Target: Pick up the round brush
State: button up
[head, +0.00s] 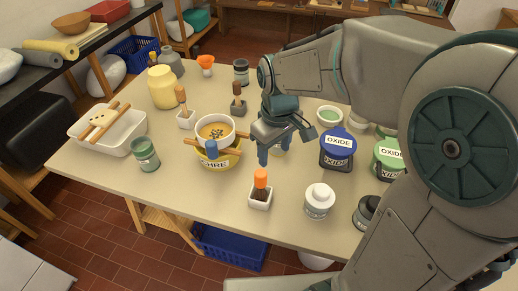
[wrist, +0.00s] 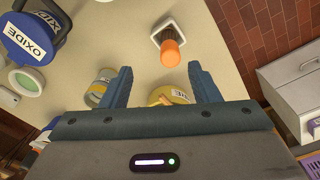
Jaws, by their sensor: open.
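A brush with an orange handle (head: 261,179) stands upright in a small white square pot (head: 259,201) near the table's front edge. It also shows in the wrist view (wrist: 169,48), ahead of the fingers. I cannot tell for certain which is the round brush. My gripper (head: 284,145) is open and empty, pointing down above the middle of the table, behind and apart from the orange-handled brush.
A yellow tub with a bowl and sticks (head: 217,161) stands left of my gripper. A small jar (wrist: 101,86) sits below my gripper. Blue-lidded (head: 337,146) and green (head: 386,158) oxide tubs and a white-lidded jar (head: 319,201) stand right. A white tray (head: 107,133) is far left.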

aim_at(261, 173)
jog(key=shift+n, duration=0.9)
jog(key=a+f, duration=0.1)
jog(key=f, duration=0.1)
jog(key=w+a+f+p, duration=0.1)
jog(key=f, duration=0.2)
jog(key=w+f, duration=0.1)
jog(key=f, duration=0.1)
jog(key=shift+a+f, duration=0.4)
jog(key=shift+s+a+f+p, duration=0.15)
jog(key=shift+f+p, duration=0.6)
jog(key=shift+f, duration=2)
jog(key=c, duration=1.2)
